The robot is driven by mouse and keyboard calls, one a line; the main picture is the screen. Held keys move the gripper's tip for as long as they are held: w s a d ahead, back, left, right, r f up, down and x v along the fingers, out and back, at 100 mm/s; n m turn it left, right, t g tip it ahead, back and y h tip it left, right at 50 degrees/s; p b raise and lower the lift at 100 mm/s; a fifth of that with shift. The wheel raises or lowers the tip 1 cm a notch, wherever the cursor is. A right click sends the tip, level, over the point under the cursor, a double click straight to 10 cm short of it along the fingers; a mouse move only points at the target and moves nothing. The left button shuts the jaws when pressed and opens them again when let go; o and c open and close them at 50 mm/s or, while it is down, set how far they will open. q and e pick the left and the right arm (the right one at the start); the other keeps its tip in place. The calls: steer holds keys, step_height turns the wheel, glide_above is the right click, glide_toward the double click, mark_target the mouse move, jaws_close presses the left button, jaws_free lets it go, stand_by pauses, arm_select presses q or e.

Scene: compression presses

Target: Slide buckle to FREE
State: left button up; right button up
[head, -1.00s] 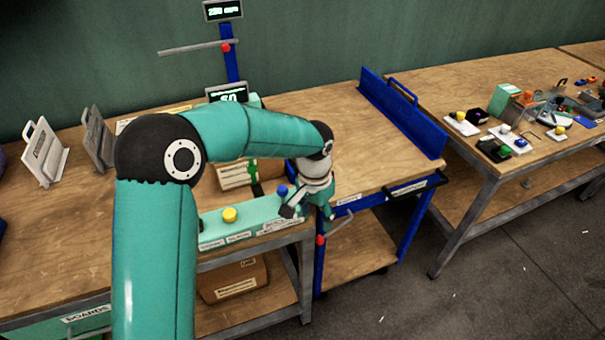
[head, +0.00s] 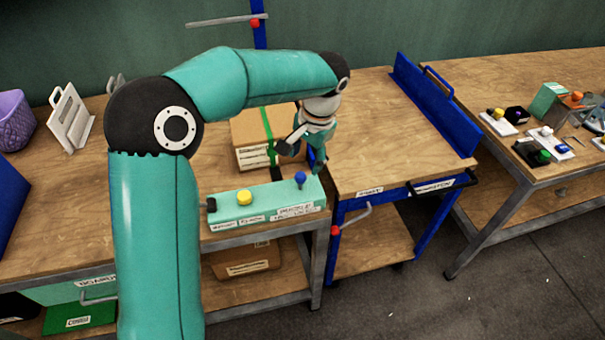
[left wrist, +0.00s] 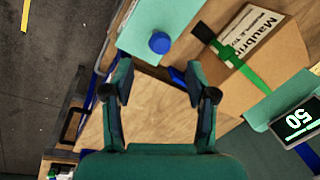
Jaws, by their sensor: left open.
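A cardboard box (head: 262,127) with a green strap (head: 270,140) stands on the bench behind the teal control panel. In the left wrist view, the box (left wrist: 275,50) shows at the upper right, and a small black piece (left wrist: 203,32), perhaps the buckle, sits at the end of the green strap (left wrist: 240,65). No FREE mark can be read. My left gripper (head: 302,157) is open and empty, above the bench beside the box's right side. My right gripper is not in view.
The teal panel (head: 263,208) carries a yellow knob (head: 244,197) and a blue knob (head: 300,179), close below my gripper. A display reading 50 (left wrist: 298,120) is near the box. A blue-railed cart (head: 355,150) stands right, its top clear.

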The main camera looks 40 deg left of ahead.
mark_target(302, 174)
arm_select(q)
steer(key=f, duration=0.3)
steer(key=a+f, duration=0.1)
steer(key=f, duration=0.2)
steer(key=shift+a+f, duration=0.15)
steer(key=shift+f, duration=0.2)
jaws_close()
